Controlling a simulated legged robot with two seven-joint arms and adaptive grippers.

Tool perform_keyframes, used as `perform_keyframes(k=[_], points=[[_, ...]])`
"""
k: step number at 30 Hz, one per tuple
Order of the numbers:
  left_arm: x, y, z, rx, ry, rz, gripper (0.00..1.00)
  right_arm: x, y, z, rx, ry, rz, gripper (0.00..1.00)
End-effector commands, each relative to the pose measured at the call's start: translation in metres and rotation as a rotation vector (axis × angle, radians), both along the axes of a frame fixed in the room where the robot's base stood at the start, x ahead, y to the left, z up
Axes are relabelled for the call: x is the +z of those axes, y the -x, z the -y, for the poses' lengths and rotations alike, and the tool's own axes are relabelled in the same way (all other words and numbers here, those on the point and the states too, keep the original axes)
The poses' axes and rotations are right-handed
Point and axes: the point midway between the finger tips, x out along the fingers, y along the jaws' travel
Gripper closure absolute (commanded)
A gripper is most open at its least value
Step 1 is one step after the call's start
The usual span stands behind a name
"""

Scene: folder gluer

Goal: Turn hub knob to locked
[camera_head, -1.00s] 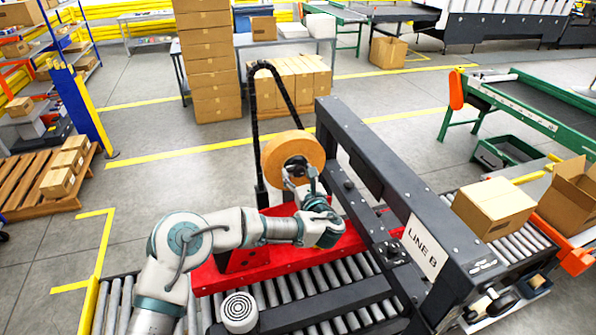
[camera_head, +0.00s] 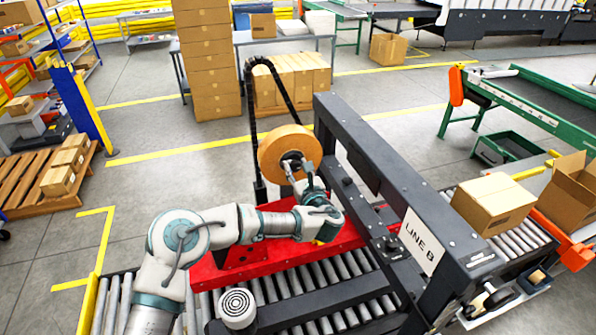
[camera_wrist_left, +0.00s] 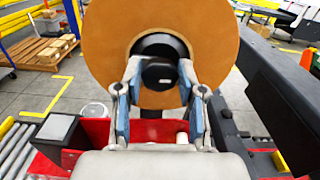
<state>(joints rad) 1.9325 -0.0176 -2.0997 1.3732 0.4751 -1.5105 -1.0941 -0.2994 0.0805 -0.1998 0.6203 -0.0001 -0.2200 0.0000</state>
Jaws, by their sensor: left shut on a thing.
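The hub knob (camera_wrist_left: 159,75) is a dark knob at the centre of an orange-brown tape roll (camera_wrist_left: 215,60). In the head view the roll (camera_head: 281,146) stands upright above the red machine bed. My left gripper (camera_wrist_left: 160,72) is in front of the roll, with its fingers on both sides of the knob and shut on it. In the head view my left gripper (camera_head: 292,168) hides most of the knob. Any lock marking on the knob is too small to see. My right gripper is not in view.
A red bed (camera_head: 255,262) and conveyor rollers (camera_head: 330,270) lie below. A black curved cable guide (camera_head: 250,110) rises behind the roll. A carton (camera_head: 493,204) sits on the rollers at right.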

Motion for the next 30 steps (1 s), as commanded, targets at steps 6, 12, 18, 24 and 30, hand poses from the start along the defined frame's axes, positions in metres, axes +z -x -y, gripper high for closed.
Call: perform_keyframes(k=[6,12,18,24,30], points=[[-0.005,-0.001,0.0,-0.004,0.141,0.048,0.96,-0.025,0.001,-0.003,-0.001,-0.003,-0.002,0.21],[-0.006,0.0,-0.001,-0.003,0.316,0.105,0.96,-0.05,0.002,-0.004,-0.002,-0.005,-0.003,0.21],[-0.006,0.0,-0.001,-0.003,0.497,0.164,0.96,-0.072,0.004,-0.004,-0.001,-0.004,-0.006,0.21],[-0.007,0.0,-0.002,-0.001,0.677,0.222,0.96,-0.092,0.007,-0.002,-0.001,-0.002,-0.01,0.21],[-0.007,0.0,-0.002,-0.001,0.857,0.281,0.96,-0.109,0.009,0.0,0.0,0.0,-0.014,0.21]])
